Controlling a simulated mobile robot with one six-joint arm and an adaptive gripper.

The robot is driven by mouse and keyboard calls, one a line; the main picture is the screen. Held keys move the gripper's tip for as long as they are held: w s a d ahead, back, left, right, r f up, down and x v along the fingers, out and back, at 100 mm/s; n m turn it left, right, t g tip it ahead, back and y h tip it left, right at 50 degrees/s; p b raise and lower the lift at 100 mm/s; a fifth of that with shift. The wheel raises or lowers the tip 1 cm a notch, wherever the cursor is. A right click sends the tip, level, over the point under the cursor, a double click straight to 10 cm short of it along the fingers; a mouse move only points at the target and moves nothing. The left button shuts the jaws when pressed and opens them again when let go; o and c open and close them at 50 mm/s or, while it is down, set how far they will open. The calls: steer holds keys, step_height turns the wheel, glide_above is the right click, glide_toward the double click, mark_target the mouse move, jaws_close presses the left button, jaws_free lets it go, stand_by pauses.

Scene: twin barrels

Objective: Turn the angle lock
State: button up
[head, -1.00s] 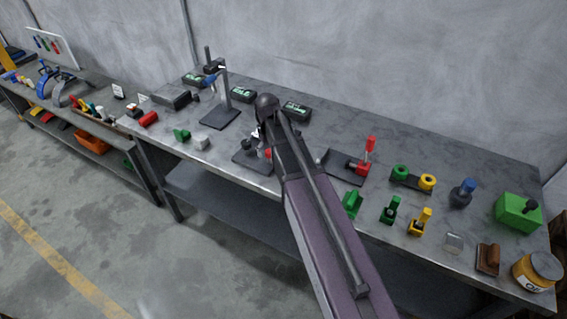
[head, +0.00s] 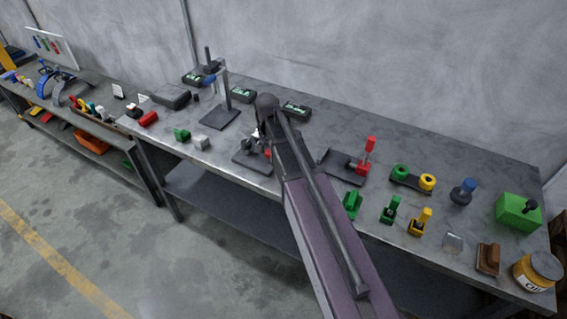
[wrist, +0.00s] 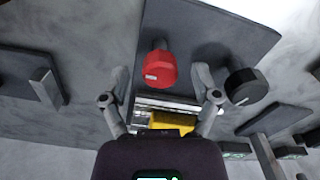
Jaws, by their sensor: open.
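In the wrist view a red knob (wrist: 161,69) and a black knob (wrist: 243,86) stand on a dark grey plate (wrist: 215,30). I cannot tell for sure which part is the angle lock. My gripper (wrist: 162,73) is open, its two fingers spread on either side of the red knob, with visible gaps. The right finger lies between the red and black knobs. In the head view the plate (head: 245,163) lies near the bench's front edge, and my arm hides most of the gripper and knobs.
The bench (head: 330,135) is crowded. A red-handled device (head: 368,155) stands right of my arm, and a dark base with an upright post (head: 225,90) stands behind to the left. Small green (head: 181,135) and grey blocks (head: 201,142) lie left of the plate.

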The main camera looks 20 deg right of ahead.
mark_target(269, 151)
steer(key=m, duration=0.5)
step_height(269, 151, up, 14)
steer(key=p, duration=1.4)
steer(key=s+f+n+b, duration=0.1)
steer(key=s+n, duration=0.4)
steer(key=s, duration=0.3)
steer(key=s+f+n+b, duration=0.2)
steer(key=s+n, duration=0.3)
steer(key=s, duration=0.3)
steer(key=shift+s+f+b, duration=0.3)
steer(key=shift+s, duration=0.05)
steer(key=shift+d, duration=0.1)
stand_by(0.9)
